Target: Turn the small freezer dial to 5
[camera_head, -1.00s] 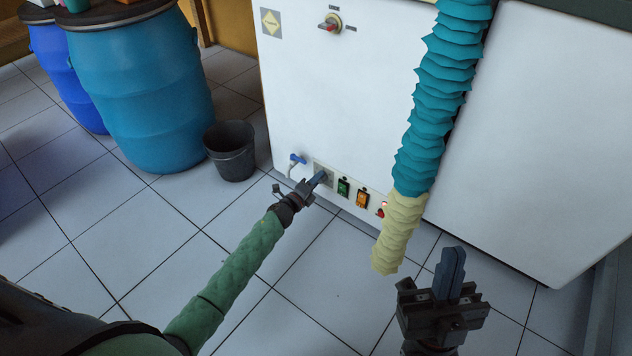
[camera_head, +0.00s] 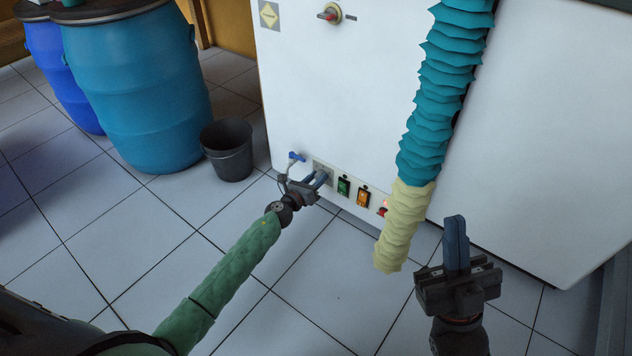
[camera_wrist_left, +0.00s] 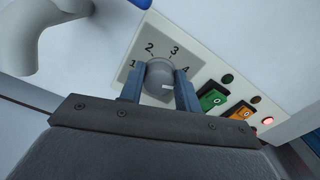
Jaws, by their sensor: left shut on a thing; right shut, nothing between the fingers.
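The freezer dial is a round grey knob (camera_wrist_left: 160,78) on a grey plate (camera_wrist_left: 150,45) printed 1, 2, 3 and 4; no 5 shows, and its place may be behind my finger. A short pale mark is on the knob's lower part; I cannot tell which number it points to. My left gripper (camera_wrist_left: 159,93) is shut on the knob, with one blue finger on each side. In the head view my left gripper (camera_head: 318,178) is at the control panel low on the white freezer (camera_head: 340,100). My right gripper (camera_head: 456,240) is shut and empty, away from the panel.
Right of the dial are a green switch (camera_head: 343,186), an orange switch (camera_head: 363,196) and a lit red lamp (camera_head: 383,208). A blue-handled tap (camera_head: 296,157) is just left. A dark bucket (camera_head: 228,150) stands nearby. A teal ribbed hose (camera_head: 435,120) hangs before the freezer.

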